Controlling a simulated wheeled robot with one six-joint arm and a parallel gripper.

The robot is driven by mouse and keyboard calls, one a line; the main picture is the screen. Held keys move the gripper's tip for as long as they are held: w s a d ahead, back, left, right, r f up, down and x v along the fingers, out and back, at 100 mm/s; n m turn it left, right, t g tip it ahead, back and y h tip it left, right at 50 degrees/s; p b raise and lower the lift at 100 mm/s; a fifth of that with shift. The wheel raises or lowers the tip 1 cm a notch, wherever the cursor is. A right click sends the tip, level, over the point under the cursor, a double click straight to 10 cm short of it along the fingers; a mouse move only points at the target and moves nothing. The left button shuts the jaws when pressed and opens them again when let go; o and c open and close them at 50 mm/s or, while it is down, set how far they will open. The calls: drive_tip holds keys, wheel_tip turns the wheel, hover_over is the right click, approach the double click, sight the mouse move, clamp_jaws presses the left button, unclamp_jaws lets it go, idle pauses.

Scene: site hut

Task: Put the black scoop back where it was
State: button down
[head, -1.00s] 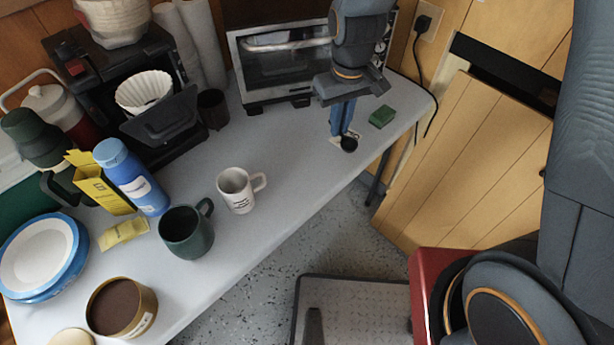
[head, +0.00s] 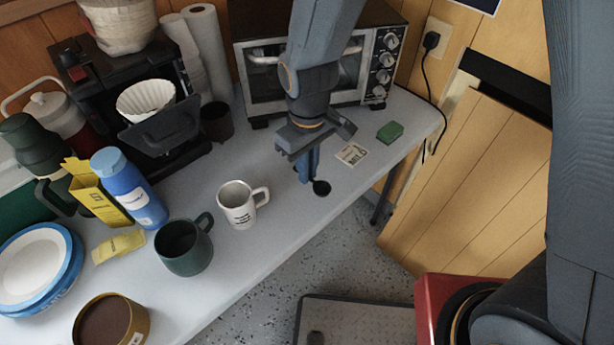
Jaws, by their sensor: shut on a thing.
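The black scoop (head: 321,187) shows as a small dark round bowl at the tips of my gripper (head: 308,172). My gripper points down and is shut on the scoop, over the right part of the grey table (head: 262,190). Most of the scoop's handle is hidden by the fingers. I cannot tell whether the scoop touches the table. A small white printed card (head: 352,154) lies flat just right of the gripper. An open tub of brown powder (head: 110,322) stands at the table's front left.
A white mug (head: 238,205) and a dark green mug (head: 183,246) stand mid-table. A green sponge (head: 390,132) lies near the right edge. A toaster oven (head: 375,70) stands behind my gripper. The table between the white mug and my gripper is clear.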

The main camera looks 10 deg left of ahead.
drive_tip(key=shift+f, duration=1.5)
drive_tip(key=c, duration=1.8)
unclamp_jaws()
drive_tip(key=shift+f, duration=0.1)
wheel_tip(320, 180, up, 12)
drive_tip(key=shift+r+b, duration=0.15)
drive_tip(key=shift+b, duration=0.25)
drive_tip(key=shift+s+d+r+m, duration=0.1)
drive_tip(key=shift+s+d+m, duration=0.45)
drive_tip(key=shift+d+m, duration=2.35)
drive_tip(key=shift+s+d+r+m, duration=0.1)
drive_tip(key=shift+s+d+m, duration=0.4)
drive_tip(key=shift+d, duration=4.9)
drive_tip(key=shift+s+d+r+m, duration=0.1)
drive_tip(key=shift+s+d+m, duration=0.5)
drive_tip(key=shift+d+m, duration=2.3)
